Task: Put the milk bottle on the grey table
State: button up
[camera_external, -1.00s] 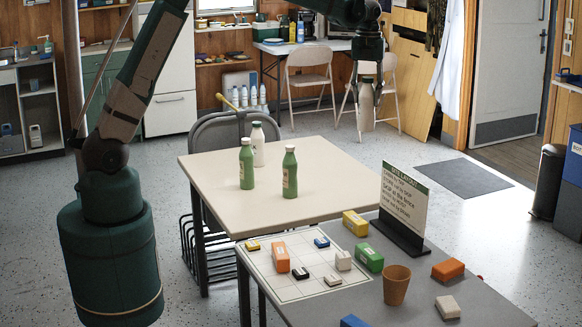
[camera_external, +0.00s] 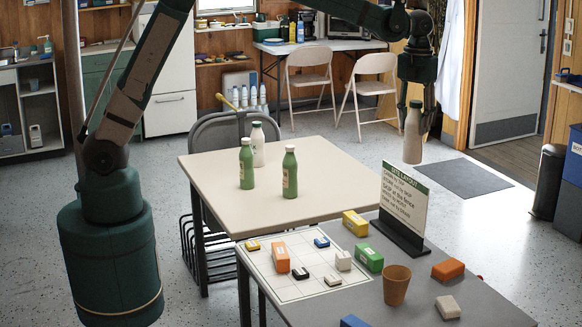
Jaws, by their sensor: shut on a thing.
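The grey table (camera_external: 450,285) is at the front right, below the bottle in the picture. Another white bottle (camera_external: 258,148) with a green cap stands on the cream table (camera_external: 335,180). Two green bottles, one on the left (camera_external: 247,165) and one on the right (camera_external: 290,174), stand there too.
The grey table carries an upright sign (camera_external: 403,203), a brown cup (camera_external: 397,285), a gridded white sheet (camera_external: 290,288) and several coloured blocks, such as an orange one (camera_external: 448,269) and a green one (camera_external: 369,257). Folding chairs (camera_external: 308,72) stand behind.

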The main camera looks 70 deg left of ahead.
jog(key=s+d+m, duration=0.2)
jog(key=s+d, duration=0.6)
jog(key=d, duration=0.6)
jog(key=s+d+m, duration=0.2)
jog(key=s+d, duration=0.7)
jog(key=d, duration=0.6)
jog(key=s+d+m, duration=0.2)
jog(key=s+d, duration=0.6)
jog(key=d, duration=0.6)
notch_tip(320, 180, down, 18)
jog(key=shift+a, duration=0.2)
jog(key=shift+s+f, duration=0.1)
jog(key=shift+f, duration=0.05)
jog(key=shift+f, duration=3)
jog(key=shift+f+b, duration=0.35)
jog(key=shift+f, duration=1.7)
